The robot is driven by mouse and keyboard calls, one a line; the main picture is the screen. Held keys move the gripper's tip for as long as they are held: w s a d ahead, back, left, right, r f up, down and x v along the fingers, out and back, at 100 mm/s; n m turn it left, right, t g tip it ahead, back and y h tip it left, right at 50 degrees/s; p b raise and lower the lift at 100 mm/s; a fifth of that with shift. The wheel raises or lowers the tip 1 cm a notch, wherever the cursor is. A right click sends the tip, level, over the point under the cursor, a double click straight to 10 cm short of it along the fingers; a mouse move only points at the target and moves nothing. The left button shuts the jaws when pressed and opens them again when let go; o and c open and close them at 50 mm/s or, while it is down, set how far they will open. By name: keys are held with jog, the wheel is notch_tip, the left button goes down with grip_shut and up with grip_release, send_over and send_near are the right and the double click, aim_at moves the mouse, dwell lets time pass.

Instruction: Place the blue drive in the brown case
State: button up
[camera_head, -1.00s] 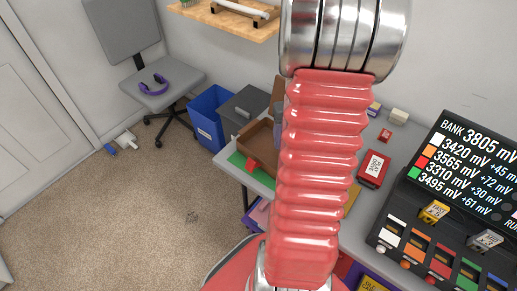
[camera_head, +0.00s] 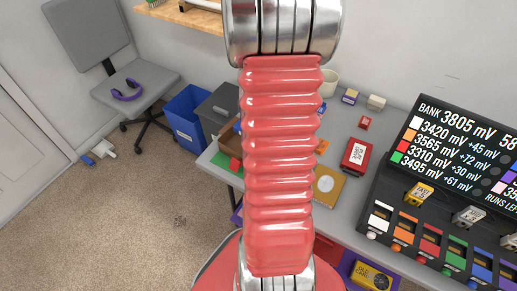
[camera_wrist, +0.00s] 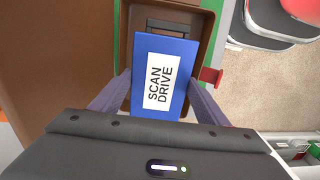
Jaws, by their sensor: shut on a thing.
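The blue drive (camera_wrist: 174,51) carries a white label reading "SCAN DRIVE". In the wrist view it lies between the two fingers of my gripper (camera_wrist: 160,88), which is shut on it. The brown case (camera_wrist: 207,28) is open behind the drive, its rim showing around the drive's sides. The drive overlaps the case opening and looks slightly tilted; I cannot tell its height above the case floor. In the head view my red arm hides the gripper and most of the case.
A dark grey bin (camera_head: 212,108) and a blue bin (camera_head: 184,125) stand left of the grey table (camera_head: 352,211). A red box (camera_head: 356,154), a gold drive (camera_head: 328,184) and a black battery display panel (camera_head: 450,160) are on the right. Carpet lies open at left.

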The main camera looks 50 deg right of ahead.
jog(key=shift+f, duration=3.1)
jog(key=shift+f, duration=1.9)
jog(key=o, duration=1.4)
notch_tip(320, 180, up, 12)
jog(key=shift+r, duration=0.1)
